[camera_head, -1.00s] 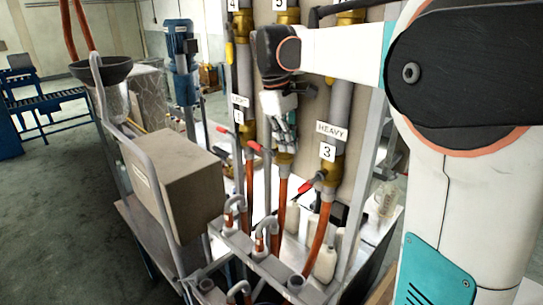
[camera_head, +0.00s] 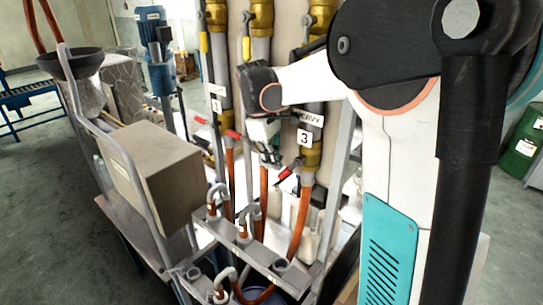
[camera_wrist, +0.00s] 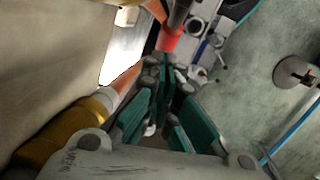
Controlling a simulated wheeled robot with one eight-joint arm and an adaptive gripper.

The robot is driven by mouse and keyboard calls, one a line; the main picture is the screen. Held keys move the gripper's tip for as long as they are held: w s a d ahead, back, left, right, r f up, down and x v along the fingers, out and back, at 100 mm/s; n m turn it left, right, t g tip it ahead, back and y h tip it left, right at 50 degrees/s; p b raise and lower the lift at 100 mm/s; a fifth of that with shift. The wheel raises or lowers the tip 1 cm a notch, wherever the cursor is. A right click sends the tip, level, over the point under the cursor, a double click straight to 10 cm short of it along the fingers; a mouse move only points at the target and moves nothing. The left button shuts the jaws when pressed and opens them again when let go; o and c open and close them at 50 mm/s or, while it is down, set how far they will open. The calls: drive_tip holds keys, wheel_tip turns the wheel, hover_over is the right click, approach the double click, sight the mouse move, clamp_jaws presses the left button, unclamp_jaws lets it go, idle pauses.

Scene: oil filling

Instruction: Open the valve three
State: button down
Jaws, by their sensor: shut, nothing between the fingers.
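Valve three is the brass valve (camera_head: 313,155) under the "HEAVY" and "3" labels (camera_head: 305,138), with an orange hose below it. Its red-tipped handle (camera_head: 288,173) sticks out to the lower left. My gripper (camera_head: 273,157) is left of valve three and a little above the handle, partly behind my arm. In the wrist view my gripper (camera_wrist: 163,65) has its dark-and-green fingers closed together and empty. A red handle tip (camera_wrist: 170,38) lies just beyond the fingertips; I cannot tell whether they touch. A brass valve body (camera_wrist: 62,135) is at lower left.
Two more red handles (camera_head: 232,134) (camera_head: 200,120) are left of my gripper. A grey box (camera_head: 165,170) on a cart stands at left. Hooked pipes (camera_head: 215,197) and a metal frame (camera_head: 262,262) are below. White bottles (camera_head: 310,243) stand behind the hoses.

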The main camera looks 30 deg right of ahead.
sight(281, 176)
drive_tip(key=shift+s+d+f+b, duration=0.1)
drive_tip(key=shift+s+f+b, duration=0.05)
drive_tip(key=shift+f+b, duration=0.45)
idle(0.6)
drive_tip(key=shift+s+d+f+b, duration=0.25)
drive_tip(key=shift+s+f+b, duration=0.55)
drive_tip(key=shift+b, duration=0.25)
drive_tip(key=shift+s+d+f+b, duration=0.2)
drive_tip(key=shift+s+f+b, duration=0.35)
drive_tip(key=shift+f+b, duration=0.4)
drive_tip(key=shift+r, duration=0.1)
